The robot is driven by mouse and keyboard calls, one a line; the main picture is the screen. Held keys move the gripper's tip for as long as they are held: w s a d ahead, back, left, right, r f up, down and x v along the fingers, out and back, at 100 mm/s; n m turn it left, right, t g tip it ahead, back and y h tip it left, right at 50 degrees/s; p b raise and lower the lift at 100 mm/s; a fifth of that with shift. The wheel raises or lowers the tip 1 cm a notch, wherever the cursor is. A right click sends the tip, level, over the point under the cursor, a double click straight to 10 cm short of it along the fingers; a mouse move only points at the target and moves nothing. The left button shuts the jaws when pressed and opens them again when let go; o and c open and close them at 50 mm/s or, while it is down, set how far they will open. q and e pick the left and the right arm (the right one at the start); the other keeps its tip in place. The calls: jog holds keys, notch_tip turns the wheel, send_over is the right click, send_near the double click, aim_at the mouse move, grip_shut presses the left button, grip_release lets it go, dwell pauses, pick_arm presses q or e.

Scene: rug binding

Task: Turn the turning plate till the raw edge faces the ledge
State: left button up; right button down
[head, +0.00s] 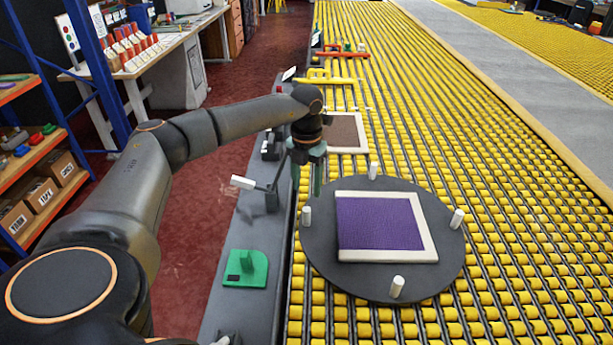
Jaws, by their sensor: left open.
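The turning plate (325,265) is a dark round disc on the yellow rollers, with several white pegs standing around its rim. On it lies a purple rug piece (380,223) with cream binding (430,240) along its far, right and near sides. Its left side shows no cream strip, so the raw edge (338,222) faces left, toward the grey ledge (230,310). My left gripper (308,180) is open and empty, fingers pointing down, near the plate's far left rim. Whether it touches the plate I cannot tell. My right gripper is not in view.
A green block (246,268) and a white-handled lever (243,182) are on the ledge. A brown rug piece (346,131) with a cream border lies beyond the plate, with a red bar (343,53) farther back. The rollers to the right are clear.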

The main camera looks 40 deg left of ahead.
pick_arm(q)
jog(key=shift+r, duration=1.35)
